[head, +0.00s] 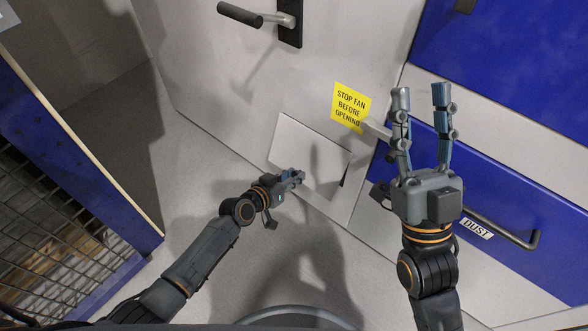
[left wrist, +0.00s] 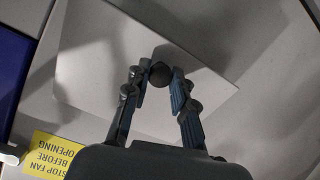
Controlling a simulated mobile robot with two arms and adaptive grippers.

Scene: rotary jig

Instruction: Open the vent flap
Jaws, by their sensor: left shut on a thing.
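The vent flap (head: 306,144) is a light grey panel low on the grey cabinet front. It also shows in the left wrist view (left wrist: 95,62). A dark gap shows at its right edge, so it seems to stand a little out from the cabinet. My left gripper (head: 298,176) is at the flap's lower edge. In the left wrist view my left gripper (left wrist: 160,80) is shut on a dark round knob (left wrist: 160,72). The knob is hidden in the head view. My right gripper (head: 420,92) is open and empty, right of the flap.
A yellow sign (head: 351,107) reading "STOP FAN BEFORE OPENING" is above the flap. A black door handle (head: 240,14) is at the top. A blue drawer (head: 510,205) marked "DUST" with a bar handle is at right. A blue-framed mesh panel (head: 50,230) stands at left. The floor below the flap is clear.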

